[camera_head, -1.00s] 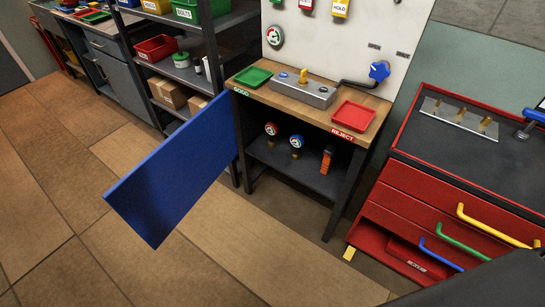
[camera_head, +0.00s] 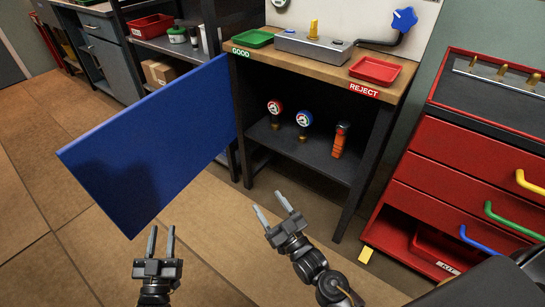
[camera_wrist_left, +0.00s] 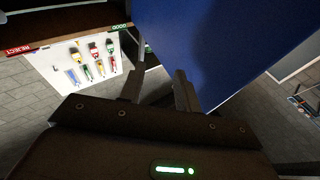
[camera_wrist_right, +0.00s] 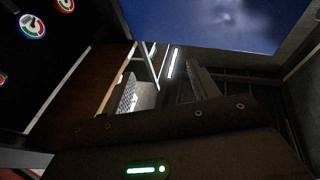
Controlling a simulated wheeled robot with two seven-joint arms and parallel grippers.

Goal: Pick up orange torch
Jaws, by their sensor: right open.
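The orange torch (camera_head: 339,142) stands upright on the dark lower shelf (camera_head: 290,143) of the wooden-topped bench, near its right side. It has a dark head. My right gripper (camera_head: 270,204) is open and empty, in front of the shelf and below and left of the torch, apart from it. My left gripper (camera_head: 162,234) is open and empty further left, over the floor. I cannot make out the torch for sure in either wrist view.
Two gauges, one red (camera_head: 274,110) and one blue (camera_head: 303,122), stand left of the torch. A blue panel (camera_head: 150,140) juts out at the bench's left side. A red drawer cabinet (camera_head: 445,180) stands right. The floor before the shelf is clear.

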